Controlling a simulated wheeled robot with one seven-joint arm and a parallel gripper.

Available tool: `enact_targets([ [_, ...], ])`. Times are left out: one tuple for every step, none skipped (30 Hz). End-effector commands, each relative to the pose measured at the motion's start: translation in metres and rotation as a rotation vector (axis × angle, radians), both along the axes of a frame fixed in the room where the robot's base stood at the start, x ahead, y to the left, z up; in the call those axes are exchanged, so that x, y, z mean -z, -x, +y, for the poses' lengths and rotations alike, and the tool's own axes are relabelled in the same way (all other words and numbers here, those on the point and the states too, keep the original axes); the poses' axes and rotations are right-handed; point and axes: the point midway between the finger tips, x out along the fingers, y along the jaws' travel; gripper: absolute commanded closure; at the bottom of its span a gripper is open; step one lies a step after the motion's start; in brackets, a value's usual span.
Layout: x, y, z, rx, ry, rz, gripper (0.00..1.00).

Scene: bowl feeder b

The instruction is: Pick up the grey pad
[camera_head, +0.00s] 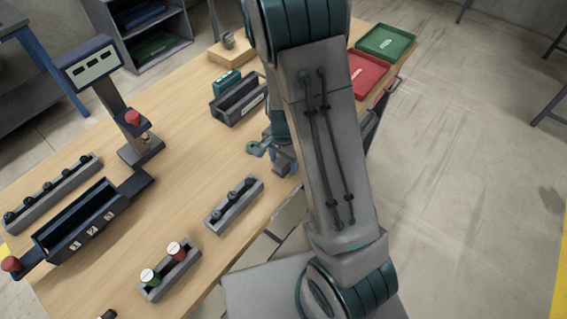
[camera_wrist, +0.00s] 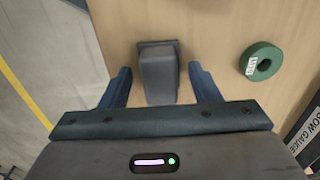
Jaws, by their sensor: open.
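A grey block-like piece, which looks like the grey pad (camera_wrist: 158,75), sits on the wooden table near its edge in the wrist view. It has a wider base at its far end. My gripper (camera_wrist: 160,71) is open, with one blue finger on each side of the grey piece and visible gaps between. Whether the fingers are down at its height I cannot tell.
A green ring (camera_wrist: 261,62) with a white label lies right of the grey piece. A dark labelled box (camera_wrist: 308,125) is at the right edge. In the head view, a dark holder (camera_head: 238,100), a peg rack (camera_head: 233,205) and red (camera_head: 366,74) and green trays (camera_head: 386,41) surround my arm.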

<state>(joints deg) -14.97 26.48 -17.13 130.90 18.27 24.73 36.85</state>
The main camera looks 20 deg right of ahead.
Motion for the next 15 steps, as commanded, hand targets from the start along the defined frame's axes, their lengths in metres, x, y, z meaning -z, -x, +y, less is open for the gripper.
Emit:
enact_targets([
  [0.0000,0.0000,0.0000,0.000,0.000,0.000,0.44],
  [-0.0001,0.0000,0.0000,0.000,0.000,0.000,0.44],
  [-0.0002,0.0000,0.0000,0.000,0.000,0.000,0.44],
  [-0.0002,0.0000,0.0000,0.000,0.000,0.000,0.46],
  [-0.0002,0.0000,0.0000,0.000,0.000,0.000,0.55],
  [-0.0003,0.0000,0.0000,0.000,0.000,0.000,0.66],
  [-0.0003,0.0000,0.0000,0.000,0.000,0.000,0.74],
  [-0.0003,0.0000,0.0000,0.000,0.000,0.000,0.83],
  [-0.0003,0.0000,0.0000,0.000,0.000,0.000,0.83],
  [-0.0003,0.0000,0.0000,0.000,0.000,0.000,0.83],
  [-0.0005,-0.0001,0.0000,0.000,0.000,0.000,0.83],
  [-0.0005,-0.0001,0.0000,0.000,0.000,0.000,0.83],
  [-0.0005,-0.0001,-0.0001,0.000,0.000,0.000,0.83],
  [-0.0006,-0.0001,0.0000,0.000,0.000,0.000,0.83],
  [-0.0006,-0.0001,0.0000,0.000,0.000,0.000,0.83],
])
